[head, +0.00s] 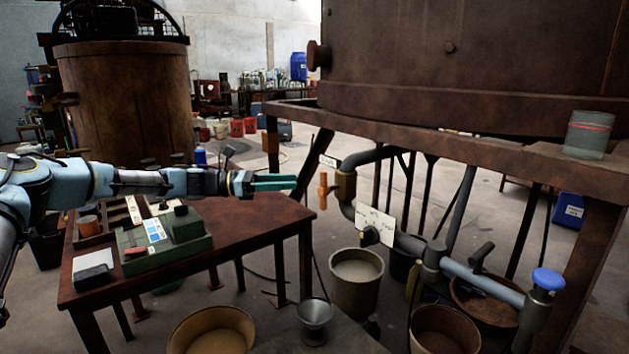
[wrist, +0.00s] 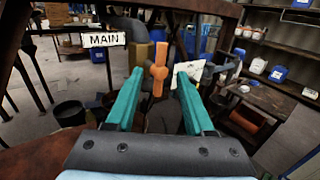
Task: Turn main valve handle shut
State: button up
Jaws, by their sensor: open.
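In the wrist view the orange handle (wrist: 159,68) stands upright, between and beyond the fingertips, beside a white sign reading "MAIN" (wrist: 104,40). My gripper (head: 296,182) has teal fingers and reaches from the left over the table's edge, a short way left of the handle. In the wrist view my gripper (wrist: 160,76) is open and empty, its fingers either side of the handle's line. I cannot see contact.
A brown table (head: 250,218) with a green device (head: 165,240) lies below my arm. Pipes with a blue-capped valve (head: 547,279) run right. Buckets (head: 356,272) stand on the floor below. The rusty vat's frame (head: 420,130) is above and behind the handle.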

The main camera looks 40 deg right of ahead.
aim_at(323, 188)
jog(key=p+x, duration=0.2)
jog(key=x, duration=0.7)
jog(key=shift+s+d, duration=0.2)
jog(key=shift+s, duration=0.05)
grip_shut()
